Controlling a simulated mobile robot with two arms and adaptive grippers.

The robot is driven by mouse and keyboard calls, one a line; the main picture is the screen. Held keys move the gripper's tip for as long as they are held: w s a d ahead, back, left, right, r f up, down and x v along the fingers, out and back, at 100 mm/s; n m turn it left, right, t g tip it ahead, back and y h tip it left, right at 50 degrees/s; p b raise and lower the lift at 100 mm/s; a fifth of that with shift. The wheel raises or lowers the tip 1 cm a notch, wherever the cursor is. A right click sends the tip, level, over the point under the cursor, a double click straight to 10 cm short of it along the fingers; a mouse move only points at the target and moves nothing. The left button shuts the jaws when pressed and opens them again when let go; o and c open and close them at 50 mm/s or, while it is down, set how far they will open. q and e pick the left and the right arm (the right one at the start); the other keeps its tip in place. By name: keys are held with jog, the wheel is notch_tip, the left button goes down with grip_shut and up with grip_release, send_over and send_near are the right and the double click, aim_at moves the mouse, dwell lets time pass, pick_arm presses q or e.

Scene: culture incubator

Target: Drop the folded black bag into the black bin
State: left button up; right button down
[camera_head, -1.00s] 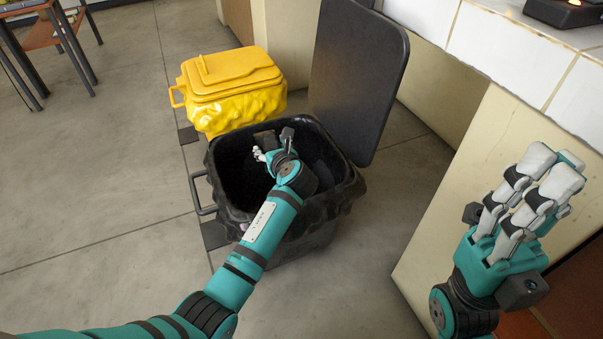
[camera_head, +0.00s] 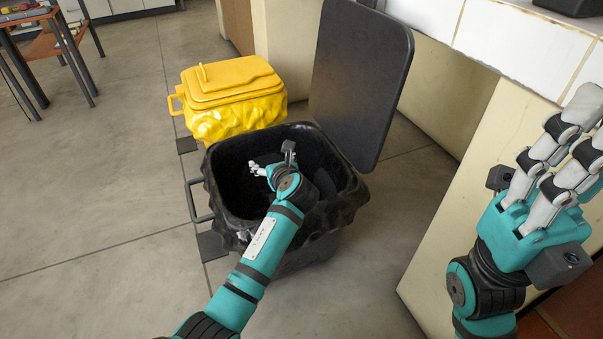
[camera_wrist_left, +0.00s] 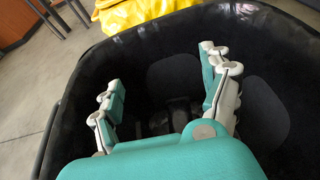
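The black bin (camera_head: 222,222) stands on the floor in the middle of the head view, open at the top, with its dark lid (camera_head: 360,80) tilted up behind it. Its rim also shows in the left wrist view (camera_wrist_left: 85,75). My left gripper (camera_head: 262,168) is over and partly inside the bin's mouth. In the left wrist view its fingers (camera_wrist_left: 162,88) stand wide apart, with only dark shapes between and beyond them. I cannot make out the folded black bag for sure against the dark interior. My right gripper (camera_head: 575,135) is raised at the right edge, its fingertips partly cut off.
A yellow bin (camera_head: 232,95) with its lid down stands just behind the black bin. A tiled counter (camera_head: 520,45) with a pale side wall is on the right. A small table (camera_head: 45,45) is at the far left. The floor on the left is clear.

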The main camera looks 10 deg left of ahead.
pick_arm(q)
jog(key=v, duration=1.2)
dwell(0.3)
